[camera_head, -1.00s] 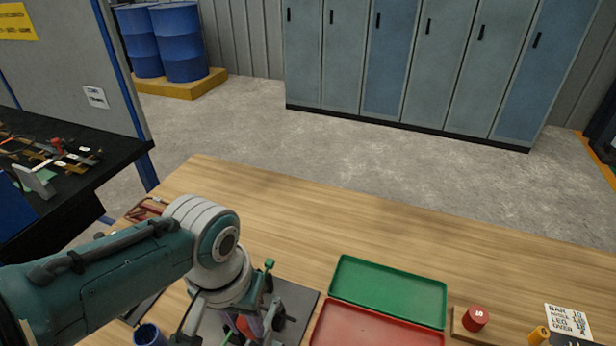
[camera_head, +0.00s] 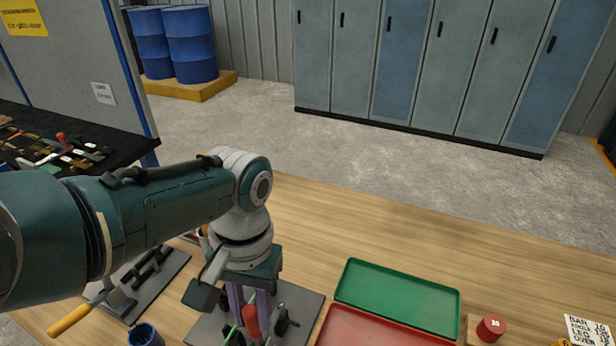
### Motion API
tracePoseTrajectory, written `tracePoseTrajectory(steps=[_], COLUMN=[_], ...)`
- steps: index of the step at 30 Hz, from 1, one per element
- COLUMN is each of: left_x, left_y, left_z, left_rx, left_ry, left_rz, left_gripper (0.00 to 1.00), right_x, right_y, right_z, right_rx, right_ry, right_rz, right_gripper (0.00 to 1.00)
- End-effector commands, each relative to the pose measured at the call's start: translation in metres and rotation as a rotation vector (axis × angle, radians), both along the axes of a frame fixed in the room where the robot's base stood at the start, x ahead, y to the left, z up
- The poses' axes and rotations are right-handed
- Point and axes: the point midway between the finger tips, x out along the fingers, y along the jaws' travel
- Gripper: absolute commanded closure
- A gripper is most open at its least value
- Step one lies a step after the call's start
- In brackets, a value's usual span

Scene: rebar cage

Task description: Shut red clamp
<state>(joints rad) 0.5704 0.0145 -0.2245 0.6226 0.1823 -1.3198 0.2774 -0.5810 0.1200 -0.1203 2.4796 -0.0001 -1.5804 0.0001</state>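The red clamp's red handle (camera_head: 251,320) shows below my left gripper, near the bottom of the head view. It is on a grey base plate (camera_head: 305,300) on the wooden table. My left gripper (camera_head: 250,304) points down over this plate. Its two purple fingers look apart, with the red handle showing between them in the picture. Whether they touch the handle I cannot tell. The gripper hides much of the clamp, and the lower part is hard to make out. My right gripper is not in view.
A clamp with a yellow handle (camera_head: 70,319) is on another grey plate at left. A blue cup (camera_head: 145,335) stands between the plates. A green tray (camera_head: 398,297) and a red tray (camera_head: 372,333) lie to the right, near a red cylinder (camera_head: 491,327). The table behind is clear.

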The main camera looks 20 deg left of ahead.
Motion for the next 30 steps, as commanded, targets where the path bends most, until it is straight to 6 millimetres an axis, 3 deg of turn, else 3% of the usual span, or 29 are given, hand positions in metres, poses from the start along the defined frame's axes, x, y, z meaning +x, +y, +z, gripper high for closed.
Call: tracePoseTrajectory(steps=[1,8,17,25,30], left_x=[0.002,0.001,0.001,0.008,0.013], left_y=[0.000,0.000,0.000,0.002,0.002], left_z=[-0.001,0.000,0.006,0.057,0.084], left_rx=[0.001,0.001,0.000,0.001,0.001], left_ry=[-0.007,-0.004,-0.002,-0.006,-0.006], left_rz=[0.000,0.000,0.000,0.001,0.000], left_gripper=[0.67,0.43,0.43,0.43,0.43], right_x=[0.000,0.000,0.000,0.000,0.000], right_y=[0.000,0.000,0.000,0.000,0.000], right_z=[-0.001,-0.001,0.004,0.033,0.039], right_rx=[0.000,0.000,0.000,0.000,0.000], right_ry=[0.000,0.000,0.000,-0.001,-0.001], right_rz=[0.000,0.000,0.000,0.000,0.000], right_gripper=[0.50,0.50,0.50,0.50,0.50])
